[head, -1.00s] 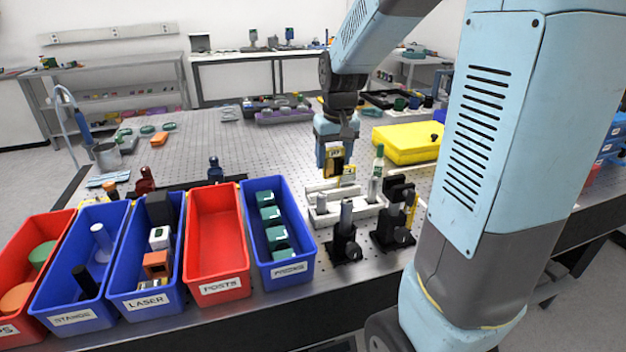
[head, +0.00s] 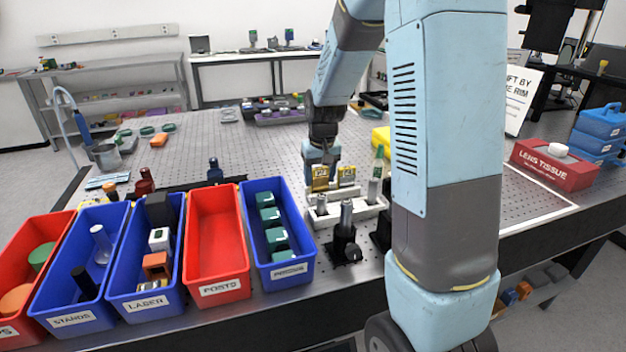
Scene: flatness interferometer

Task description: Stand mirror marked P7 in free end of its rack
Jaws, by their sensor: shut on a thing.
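My gripper (head: 320,166) points down over the rack area right of the blue bins. It is shut on a yellow-faced mirror piece (head: 320,179) with dark marks too small to read surely. A second yellow-marked piece (head: 347,174) stands just right of the held one. A low white rack (head: 325,220) lies below and in front of them. I cannot tell whether the held piece touches the rack.
A red bin labelled POSTS (head: 217,240) and a blue bin (head: 285,268) stand left of the rack. A black-based post mount (head: 345,245) stands close in front. A red lens tissue box (head: 555,165) is at the right. The breadboard behind left is mostly clear.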

